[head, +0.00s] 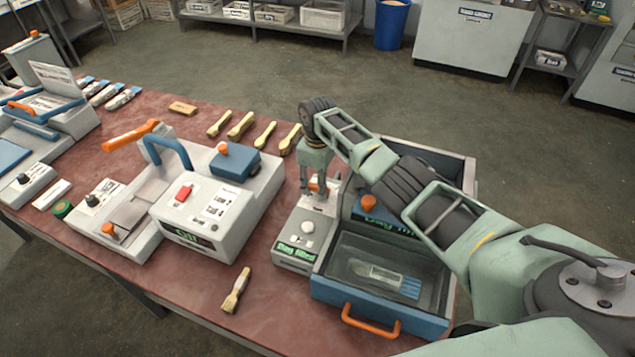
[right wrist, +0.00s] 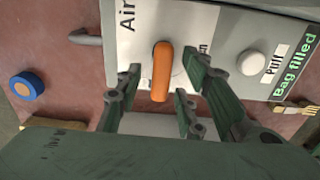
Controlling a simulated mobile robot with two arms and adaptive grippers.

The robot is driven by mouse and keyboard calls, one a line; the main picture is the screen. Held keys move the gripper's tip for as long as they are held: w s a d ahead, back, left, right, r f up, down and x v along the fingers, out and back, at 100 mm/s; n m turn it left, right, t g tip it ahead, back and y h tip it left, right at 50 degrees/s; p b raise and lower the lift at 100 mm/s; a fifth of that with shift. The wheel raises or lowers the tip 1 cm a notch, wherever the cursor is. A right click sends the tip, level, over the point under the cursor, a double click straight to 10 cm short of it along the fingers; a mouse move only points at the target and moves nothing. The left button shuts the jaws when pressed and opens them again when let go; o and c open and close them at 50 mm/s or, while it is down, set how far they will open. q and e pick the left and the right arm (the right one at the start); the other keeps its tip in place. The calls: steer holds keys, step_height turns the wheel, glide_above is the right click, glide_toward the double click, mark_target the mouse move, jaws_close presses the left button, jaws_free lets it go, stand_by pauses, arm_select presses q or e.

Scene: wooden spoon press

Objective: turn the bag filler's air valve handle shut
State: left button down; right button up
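The air valve handle (right wrist: 161,72) is a short orange lever on the white panel of the bag filler (right wrist: 228,48). In the right wrist view it stands nearly upright in the picture, below the lettering "Air"; a label right of it is partly hidden. My right gripper (right wrist: 166,80) is open, its dark fingers on both sides of the handle with gaps visible. In the head view the right gripper (head: 314,180) points down over the bag filler (head: 290,252), and its fingers partly cover the handle (head: 322,186). My left gripper is not in view.
A blue bin with an orange-handled drawer (head: 371,322) adjoins the bag filler on the right. A white-grey sealing machine (head: 210,215) stands to its left.

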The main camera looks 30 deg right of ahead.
mark_target(317, 186)
step_height(317, 186, up, 12)
stand_by(0.7)
steer(key=shift+f, duration=0.1)
stand_by(0.3)
